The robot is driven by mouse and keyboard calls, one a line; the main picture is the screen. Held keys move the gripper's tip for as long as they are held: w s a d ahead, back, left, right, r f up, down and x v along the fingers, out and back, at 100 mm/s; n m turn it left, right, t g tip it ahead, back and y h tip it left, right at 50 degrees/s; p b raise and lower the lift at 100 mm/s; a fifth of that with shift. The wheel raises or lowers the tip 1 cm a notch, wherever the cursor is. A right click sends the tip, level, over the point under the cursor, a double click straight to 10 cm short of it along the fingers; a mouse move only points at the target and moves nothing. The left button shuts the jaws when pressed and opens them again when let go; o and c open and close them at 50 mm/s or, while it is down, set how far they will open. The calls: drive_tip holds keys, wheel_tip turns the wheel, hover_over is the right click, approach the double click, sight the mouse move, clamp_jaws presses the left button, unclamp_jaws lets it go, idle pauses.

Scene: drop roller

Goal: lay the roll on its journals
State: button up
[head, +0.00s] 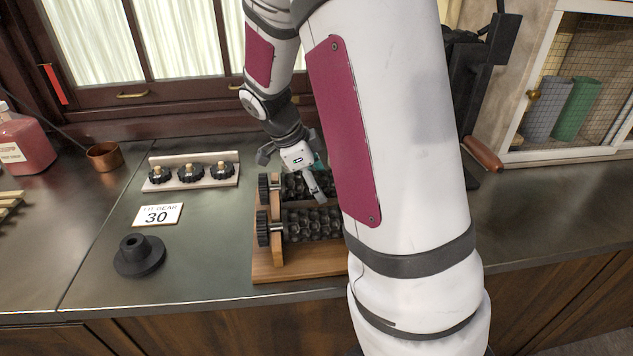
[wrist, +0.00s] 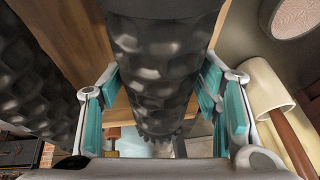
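A wooden stand (head: 265,268) on the counter carries two black dimpled rolls, front and back, with black gears at their left. The front roll (head: 312,226) lies level in the stand. My gripper (head: 318,190) is at the back roll (head: 293,187), one finger in front of it. In the wrist view, this roll (wrist: 158,75) is centred between the teal finger pads of my gripper (wrist: 160,85), and both tips seem to touch it. The other roll (wrist: 40,80) is at the left there. My arm hides the stand's right end, so the seating there cannot be seen.
A copper cup (head: 104,157) and red bottle (head: 25,140) are farther left. A mesh-front cabinet (head: 575,100) is at right.

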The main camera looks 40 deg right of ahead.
drive_tip(key=shift+f, duration=0.1)
drive_tip(key=v, duration=1.1)
drive_tip(key=shift+r, duration=0.3)
drive_tip(key=shift+a+r, duration=0.15)
drive_tip(key=shift+r, duration=0.1)
drive_tip(key=s+a+r+n+t+y+p, duration=0.1)
drive_tip(key=s+a+r+n+t+p, duration=0.1)
drive_tip(key=s+a+n, duration=0.3)
drive_tip(key=s+a+r+n+t+y+p, duration=0.1)
drive_tip(key=s+a+r+n, duration=0.4)
drive_tip(key=s+n, duration=0.5)
drive_tip(key=s+a+r+n+t+y+p, duration=0.2)
drive_tip(key=s+a+r+n+p, duration=0.1)
drive_tip(key=s+n, duration=0.5)
drive_tip(key=shift+s+a+r+n+t+y+p, duration=0.3)
drive_tip(key=shift+a+n+p, duration=0.4)
drive_tip(key=shift+a+n, duration=0.45)
